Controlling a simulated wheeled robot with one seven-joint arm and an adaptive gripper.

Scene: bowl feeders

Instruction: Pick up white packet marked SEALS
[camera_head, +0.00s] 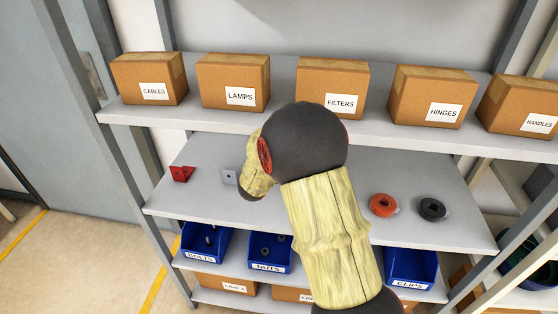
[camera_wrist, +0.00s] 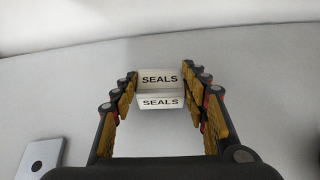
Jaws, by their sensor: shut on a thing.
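The white packet marked SEALS (camera_wrist: 160,91) is between the two fingers of my gripper (camera_wrist: 161,80) in the wrist view. The word SEALS shows on two of its faces. My gripper is shut on the packet, with yellow pads at either side of it. I cannot tell whether the packet touches the grey shelf (camera_wrist: 75,100) or is held above it. In the head view my own arm hides the packet and the gripper.
On the middle shelf (camera_head: 420,228) lie red brackets (camera_head: 181,174), a grey plate (camera_head: 229,177), an orange ring (camera_head: 383,205) and a black ring (camera_head: 432,209). Cardboard boxes, including FILTERS (camera_head: 333,85), stand on the shelf above. Blue bins (camera_head: 409,268) sit below. Uprights (camera_head: 80,75) bound the shelves.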

